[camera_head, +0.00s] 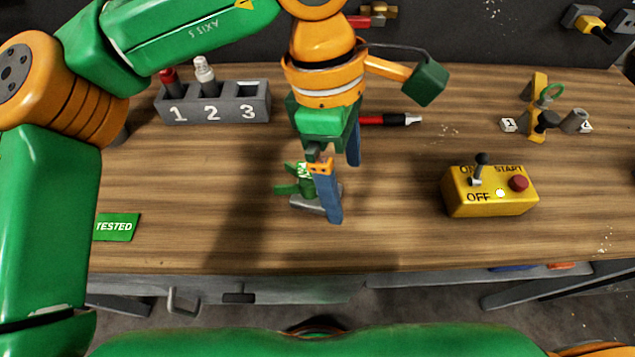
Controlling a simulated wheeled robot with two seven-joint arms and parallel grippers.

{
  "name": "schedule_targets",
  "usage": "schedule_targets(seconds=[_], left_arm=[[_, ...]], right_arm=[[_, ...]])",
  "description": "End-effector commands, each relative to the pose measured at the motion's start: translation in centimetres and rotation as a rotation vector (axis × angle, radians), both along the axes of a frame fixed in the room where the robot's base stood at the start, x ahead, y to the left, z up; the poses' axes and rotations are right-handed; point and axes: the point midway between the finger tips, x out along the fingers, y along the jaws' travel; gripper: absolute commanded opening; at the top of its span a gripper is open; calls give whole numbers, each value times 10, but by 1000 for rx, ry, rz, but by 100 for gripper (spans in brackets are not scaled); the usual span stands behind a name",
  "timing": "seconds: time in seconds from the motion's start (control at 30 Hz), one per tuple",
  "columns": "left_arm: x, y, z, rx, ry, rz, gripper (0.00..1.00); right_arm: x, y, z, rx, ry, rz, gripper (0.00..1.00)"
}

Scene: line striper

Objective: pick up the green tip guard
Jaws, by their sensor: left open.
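The green tip guard (291,188), a small piece with wing-like ends, sits at a grey block (304,207) on the wooden bench, left of centre. My left gripper (344,191) points down just right of it, with two blue fingers spread apart and nothing clearly held. The near finger covers part of the guard and the block. I cannot tell whether the finger touches the guard. My right gripper is out of view.
A grey rack (214,103) numbered 1 to 3 stands behind left. A yellow switch box (489,192) stands right. A yellow fixture (537,88) with a green ring is behind it. A red-and-black pen-like tool (398,120) lies behind the gripper. A green TESTED mat (117,227) lies left.

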Motion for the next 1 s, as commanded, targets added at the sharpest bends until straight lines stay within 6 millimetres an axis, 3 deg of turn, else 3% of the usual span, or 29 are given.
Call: schedule_targets(seconds=[0.1, 0.17, 0.5, 0.77, 1.0], left_arm=[[19, 33, 2, 155, -106, 31, 100], [22, 38, 1, 181, -121, 35, 100], [23, 36, -56, 180, -115, 33, 100], [23, 35, -64, 177, -118, 33, 100], [23, 35, -63, 177, -116, 33, 38]], right_arm=[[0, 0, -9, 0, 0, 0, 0], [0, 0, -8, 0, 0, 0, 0], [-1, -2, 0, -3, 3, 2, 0], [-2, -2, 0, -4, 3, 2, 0], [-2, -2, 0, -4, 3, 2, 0]])
